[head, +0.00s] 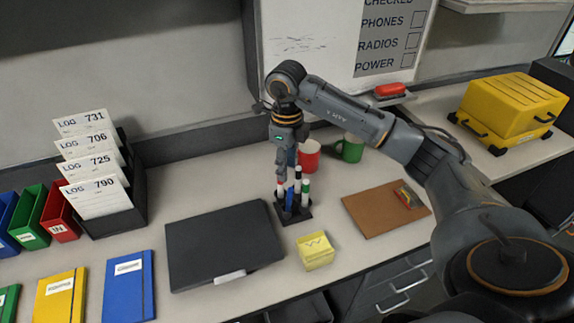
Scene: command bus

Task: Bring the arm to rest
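My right arm comes in from the right and reaches over the desk. My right gripper (289,160) points down above a small dark marker holder (294,216). My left gripper is not in view.
A red mug (310,156) and a green mug (352,150) stand behind the holder. A yellow case (510,105) is at right; log files (105,200) are at left.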

